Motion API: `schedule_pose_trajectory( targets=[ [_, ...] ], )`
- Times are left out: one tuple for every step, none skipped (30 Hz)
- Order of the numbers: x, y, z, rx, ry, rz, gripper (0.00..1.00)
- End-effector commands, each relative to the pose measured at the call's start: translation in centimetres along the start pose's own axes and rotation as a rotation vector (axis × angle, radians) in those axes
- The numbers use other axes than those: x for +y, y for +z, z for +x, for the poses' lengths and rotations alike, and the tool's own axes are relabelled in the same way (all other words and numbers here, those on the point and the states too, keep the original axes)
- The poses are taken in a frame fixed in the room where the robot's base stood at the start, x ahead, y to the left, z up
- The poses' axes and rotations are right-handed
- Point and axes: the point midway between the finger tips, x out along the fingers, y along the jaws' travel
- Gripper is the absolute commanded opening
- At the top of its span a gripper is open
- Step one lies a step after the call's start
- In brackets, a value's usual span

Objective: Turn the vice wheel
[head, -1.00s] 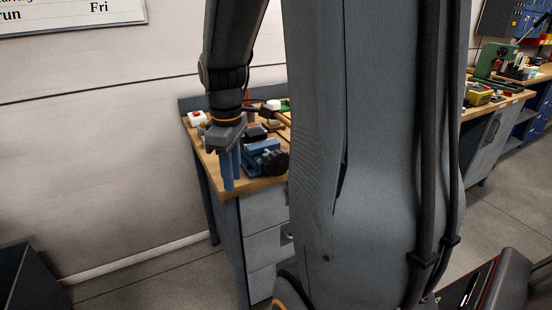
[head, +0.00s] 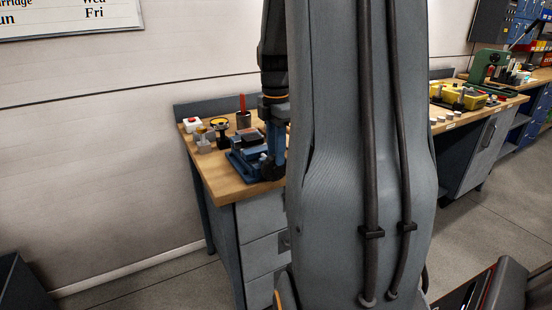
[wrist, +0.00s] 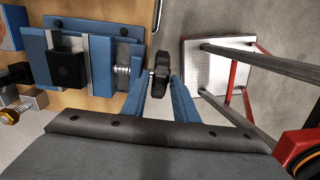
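The blue vice (head: 243,165) sits on the front of the wooden bench in the head view. In the wrist view the vice (wrist: 100,60) is at upper left, with a dark block in its jaws and a threaded screw leading right to the black vice wheel (wrist: 158,72). My gripper (wrist: 160,85) is at the wheel, with one blue finger on each side of it. The fingers stand apart with the wheel between them; I see no firm closing on it. In the head view my gripper (head: 272,150) is partly behind my arm, and the wheel is hidden.
The bench top (head: 220,182) also carries a red-buttoned white box (head: 191,124), a dark cup (head: 243,120) with a red handle, and small parts beside the vice. A red-framed stool (wrist: 215,65) shows at right in the wrist view. A second bench stands further right.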

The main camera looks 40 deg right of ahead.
Motion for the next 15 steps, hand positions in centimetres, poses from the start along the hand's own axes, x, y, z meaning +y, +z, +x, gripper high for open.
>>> schedule_pose_trajectory(
  targets=[
    [0.0,0.0,0.7,0.001,-0.002,0.000,0.27],
    [-0.1,0.0,1.1,0.001,-0.003,0.000,0.27],
    [-0.1,0.0,1.5,0.001,-0.003,0.000,0.27],
    [0.0,0.0,1.7,0.001,-0.002,0.000,0.27],
    [0.0,0.0,1.9,0.000,-0.001,0.000,0.27],
    [0.0,0.0,2.2,0.000,-0.001,0.000,0.27],
    [0.0,0.0,2.3,0.000,-0.001,0.000,0.27],
    [0.0,0.0,2.4,0.000,-0.001,0.000,0.27],
    [0.0,0.0,2.5,0.000,0.000,0.000,0.27],
    [0.0,0.0,2.6,0.000,0.000,0.000,0.27],
    [0.0,0.0,2.6,0.000,0.000,0.000,0.27],
    [0.0,0.0,2.6,0.000,0.000,0.001,0.27],
    [0.0,0.0,2.6,0.000,0.001,0.001,0.27],
    [0.0,0.0,2.6,0.000,0.001,0.001,0.27],
    [0.0,0.0,2.6,0.000,0.001,0.001,0.27]
  ],
)
